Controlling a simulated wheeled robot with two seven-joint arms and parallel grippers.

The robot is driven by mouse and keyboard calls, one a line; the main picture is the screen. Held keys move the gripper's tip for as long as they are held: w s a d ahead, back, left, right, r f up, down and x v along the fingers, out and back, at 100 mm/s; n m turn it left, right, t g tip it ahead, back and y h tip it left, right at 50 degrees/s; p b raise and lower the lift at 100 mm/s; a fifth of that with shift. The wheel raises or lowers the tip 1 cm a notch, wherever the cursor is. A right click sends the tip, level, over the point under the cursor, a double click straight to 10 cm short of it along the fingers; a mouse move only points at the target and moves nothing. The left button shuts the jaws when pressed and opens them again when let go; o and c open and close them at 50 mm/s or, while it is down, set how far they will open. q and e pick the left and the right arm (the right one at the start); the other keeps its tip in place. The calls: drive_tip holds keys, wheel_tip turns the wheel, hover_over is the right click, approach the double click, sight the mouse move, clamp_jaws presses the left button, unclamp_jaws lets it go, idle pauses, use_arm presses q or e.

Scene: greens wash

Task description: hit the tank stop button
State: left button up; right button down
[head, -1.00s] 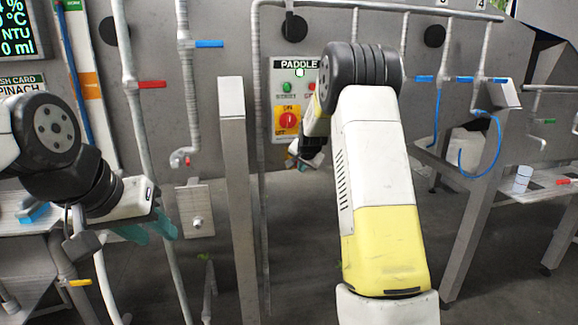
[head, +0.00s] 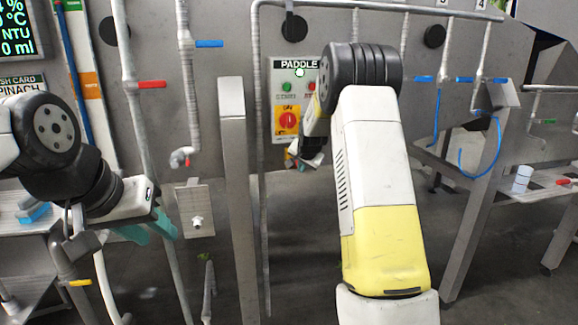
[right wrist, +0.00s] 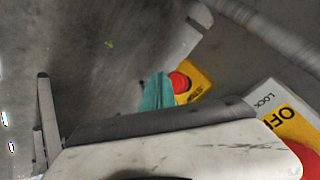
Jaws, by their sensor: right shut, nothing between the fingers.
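In the right wrist view a red mushroom button (right wrist: 180,82) sits on a yellow box with a partly legible STOP label. My right gripper's teal fingertips (right wrist: 158,92) are shut and empty, and overlap the box's left side in that view. I cannot tell whether they touch it. In the head view my right gripper (head: 303,159) is below the PADDLE panel, partly hidden by my right arm, and I cannot make out the mushroom button there. My left gripper (head: 148,230) appears open and empty at the left, its teal fingers pointing down and right.
The PADDLE panel (head: 275,72) has a green button (head: 286,87), a red button (head: 311,86) and a red-yellow rotary switch (head: 287,120). A grey post (head: 236,180) stands left of my right arm. Pipes with coloured valve handles line the wall.

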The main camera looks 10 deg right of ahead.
drive_tip(key=shift+w, duration=0.1)
idle(0.5)
drive_tip(key=shift+w, duration=0.35)
drive_tip(key=shift+w, duration=0.45)
idle(0.5)
drive_tip(key=shift+s, duration=0.9)
drive_tip(key=shift+s+d, duration=0.1)
drive_tip(key=shift+s, duration=2.4)
